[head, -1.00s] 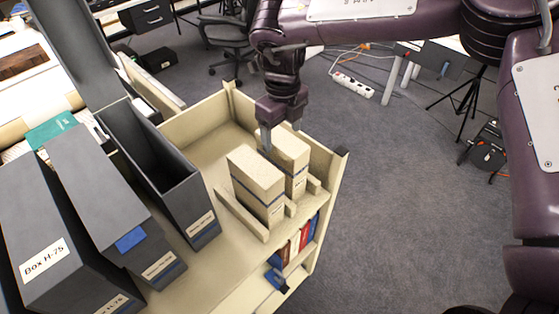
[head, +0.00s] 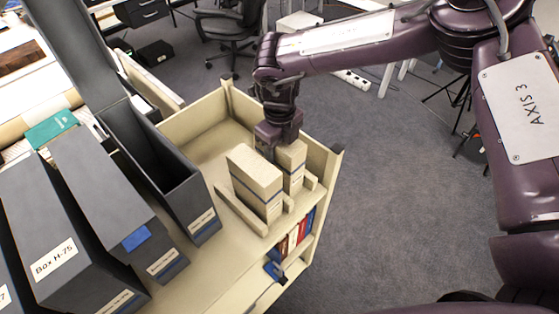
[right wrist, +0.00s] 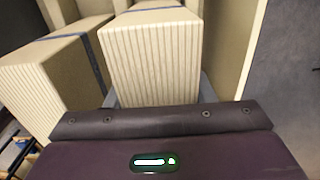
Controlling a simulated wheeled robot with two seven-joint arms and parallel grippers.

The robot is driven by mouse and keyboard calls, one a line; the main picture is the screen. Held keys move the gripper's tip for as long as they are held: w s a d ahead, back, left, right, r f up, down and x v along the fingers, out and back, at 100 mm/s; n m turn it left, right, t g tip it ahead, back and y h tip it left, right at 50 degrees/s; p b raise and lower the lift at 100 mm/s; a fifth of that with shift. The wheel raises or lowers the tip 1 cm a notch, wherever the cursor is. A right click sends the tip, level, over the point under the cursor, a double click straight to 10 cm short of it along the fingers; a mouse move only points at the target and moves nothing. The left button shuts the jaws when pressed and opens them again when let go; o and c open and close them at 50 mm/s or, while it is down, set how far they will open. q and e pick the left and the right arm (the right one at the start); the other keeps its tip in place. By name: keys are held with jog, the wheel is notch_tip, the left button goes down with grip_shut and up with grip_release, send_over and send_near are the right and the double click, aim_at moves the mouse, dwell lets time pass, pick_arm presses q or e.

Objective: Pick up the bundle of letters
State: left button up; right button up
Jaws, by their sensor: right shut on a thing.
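Two cream bundles of letters with blue bands stand upright in a wooden rack on the cart's top. The right-hand bundle (head: 294,163) has my right gripper (head: 279,147) over its far top end. In the right wrist view this bundle (right wrist: 150,62) sits straight ahead between the fingers, close to the gripper's body (right wrist: 160,122), and the gripper is shut on it. Most of the fingers are hidden. The other bundle (head: 255,183) stands just left of it in the head view and also shows in the right wrist view (right wrist: 45,85). My left gripper is not in view.
An open grey archival box (head: 165,175) stands left of the rack, with more grey boxes (head: 60,225) beyond it. The cart's raised rim (head: 325,185) runs along the right. Books (head: 292,240) sit on the shelf below.

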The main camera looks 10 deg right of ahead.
grip_shut()
jog(key=shift+r, duration=0.1)
